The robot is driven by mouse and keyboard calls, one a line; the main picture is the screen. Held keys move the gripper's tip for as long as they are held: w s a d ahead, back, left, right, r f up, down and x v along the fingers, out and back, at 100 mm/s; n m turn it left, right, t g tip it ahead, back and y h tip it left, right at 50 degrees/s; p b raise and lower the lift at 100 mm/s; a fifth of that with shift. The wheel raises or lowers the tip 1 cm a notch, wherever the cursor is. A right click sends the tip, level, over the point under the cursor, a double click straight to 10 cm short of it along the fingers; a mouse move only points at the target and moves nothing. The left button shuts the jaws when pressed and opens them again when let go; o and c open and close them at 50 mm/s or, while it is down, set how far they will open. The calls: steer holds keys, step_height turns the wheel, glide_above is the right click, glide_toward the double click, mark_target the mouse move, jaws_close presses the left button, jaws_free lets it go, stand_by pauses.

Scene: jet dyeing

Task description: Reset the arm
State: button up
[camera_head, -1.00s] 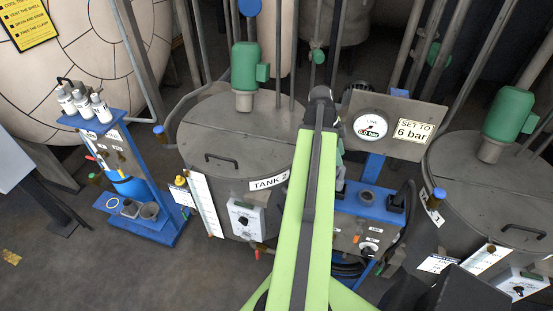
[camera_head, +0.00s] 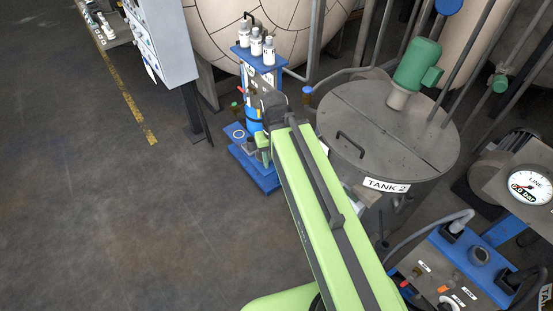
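My green arm reaches up from the bottom of the head view, and its dark end (camera_head: 274,104) lies in front of the blue stand. The fingers of my gripper cannot be made out, so I cannot tell if it is open or shut, or whether it holds anything. The arm covers part of the blue stand and the lower left side of TANK 2 (camera_head: 365,160).
The blue stand (camera_head: 262,180) carries white bottles (camera_head: 256,44) on top. A grey cabinet (camera_head: 165,40) stands left of it. A blue control box (camera_head: 450,262) and a LINE gauge (camera_head: 529,187) are at right. Open floor (camera_head: 120,210) fills the left.

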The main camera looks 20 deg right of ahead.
step_height(320, 180, down, 20)
steer(key=b, duration=2)
steer(key=shift+w+d, duration=0.1)
steer(key=shift+d, duration=0.05)
steer(key=shift+c, duration=0.3)
steer(key=shift+c, duration=0.2)
